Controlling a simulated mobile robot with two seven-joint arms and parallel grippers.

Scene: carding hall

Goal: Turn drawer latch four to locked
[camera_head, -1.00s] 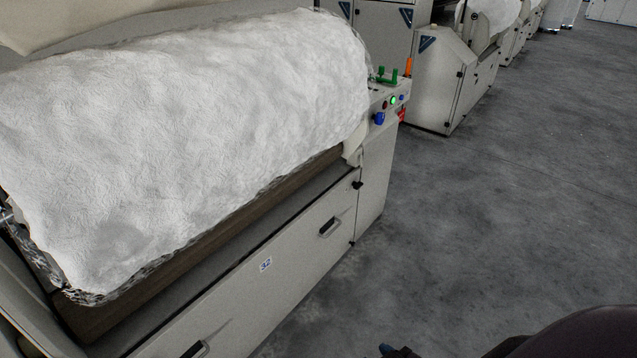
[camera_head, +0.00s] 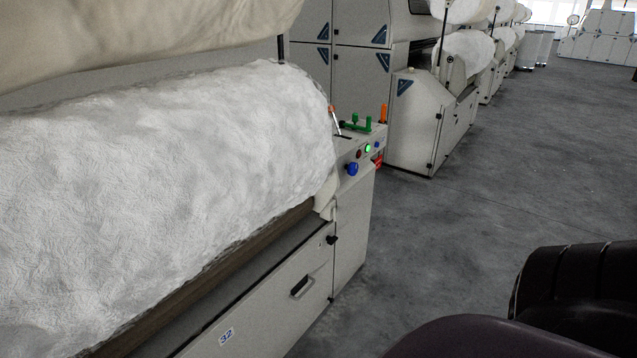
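A grey carding machine with a long drawer front (camera_head: 272,322) fills the left side. The drawer front carries a recessed handle (camera_head: 302,286) and a label reading 32 (camera_head: 226,336). A small black latch knob (camera_head: 331,240) sits near the drawer's upper right corner, beside the end cabinet (camera_head: 352,230). I cannot read a latch number or tell whether it is locked. Neither gripper is in view. Dark rounded parts at the lower right are my own arm, well apart from the drawer.
A large white fibre roll (camera_head: 150,190) lies above the drawer. The end cabinet's control panel has a blue knob (camera_head: 352,169), a lit green button (camera_head: 367,148) and a green lever (camera_head: 357,125). Another machine (camera_head: 415,120) stands behind. The grey floor (camera_head: 470,200) at right is clear.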

